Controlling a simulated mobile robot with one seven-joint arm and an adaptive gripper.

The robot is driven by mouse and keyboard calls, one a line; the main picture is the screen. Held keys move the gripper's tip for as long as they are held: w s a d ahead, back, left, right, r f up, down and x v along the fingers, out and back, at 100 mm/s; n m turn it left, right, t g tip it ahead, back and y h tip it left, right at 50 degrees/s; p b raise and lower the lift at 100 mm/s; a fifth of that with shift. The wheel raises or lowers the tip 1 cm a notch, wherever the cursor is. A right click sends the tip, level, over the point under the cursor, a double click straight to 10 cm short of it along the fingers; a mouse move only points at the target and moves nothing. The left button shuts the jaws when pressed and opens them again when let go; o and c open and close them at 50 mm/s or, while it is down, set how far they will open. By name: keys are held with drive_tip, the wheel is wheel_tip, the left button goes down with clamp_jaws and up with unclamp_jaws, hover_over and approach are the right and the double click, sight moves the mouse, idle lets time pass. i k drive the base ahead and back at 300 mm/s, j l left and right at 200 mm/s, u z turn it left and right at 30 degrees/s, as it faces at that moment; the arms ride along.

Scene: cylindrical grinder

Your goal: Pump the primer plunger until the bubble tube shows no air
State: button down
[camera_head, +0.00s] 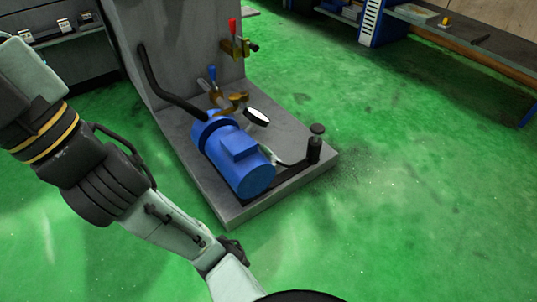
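A black upright cylinder with a round dark knob on top (317,130), which looks like the primer plunger, stands near the right corner of the grey plinth (240,215). A gap shows between the knob and the cylinder body. A pale, thin piece (283,161) lies between the blue motor and the cylinder; I cannot tell whether it is the bubble tube, and no air or bubbles can be made out. My arm comes in from the left and runs down to the bottom edge. My gripper's fingers are outside the picture.
A blue motor or pump (238,160) sits on the plinth, with a white-faced gauge (257,116) behind it. A blue-handled valve (212,74) and a red-handled valve (233,28) are further back. A black pipe (165,90) curves down left. Green floor right of the plinth is clear.

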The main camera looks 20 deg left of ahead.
sight(317, 129)
drive_tip(key=i+l+u, duration=0.15)
drive_tip(key=i+l, duration=0.15)
drive_tip(key=i+l+u, duration=0.1)
drive_tip(key=i+l, duration=0.2)
drive_tip(key=i+l+u, duration=0.15)
drive_tip(key=i+l, duration=0.15)
drive_tip(key=l, duration=0.2)
drive_tip(key=i+l+u, duration=0.15)
drive_tip(key=l, duration=0.3)
drive_tip(key=i+l+u, duration=0.1)
drive_tip(key=i+l, duration=0.25)
drive_tip(key=l, duration=0.1)
